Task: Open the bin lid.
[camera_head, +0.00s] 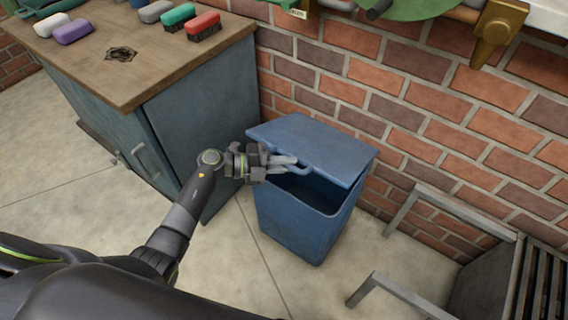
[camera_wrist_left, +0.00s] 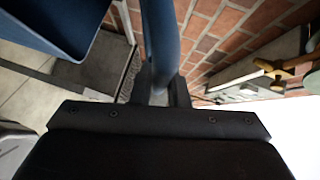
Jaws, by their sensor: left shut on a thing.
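A blue bin (camera_head: 300,222) stands on the floor against the brick wall. Its blue lid (camera_head: 318,145) is tilted partly up, with a dark gap between it and the bin's rim at the front. My left gripper (camera_head: 290,165) is at the lid's front edge, shut on the lid handle (camera_head: 303,168). In the left wrist view the fingers (camera_wrist_left: 160,92) close around a blue bar, and the bin (camera_wrist_left: 68,22) shows at the upper left. The inside of the bin is dark. My right gripper is not in view.
A cabinet (camera_head: 200,110) with a wooden top stands left of the bin, close to my left arm. Several coloured brushes, one red (camera_head: 203,26), lie on it. A metal-framed rack (camera_head: 450,255) stands at the right. Pipes with a brass fitting (camera_head: 497,30) run along the wall above.

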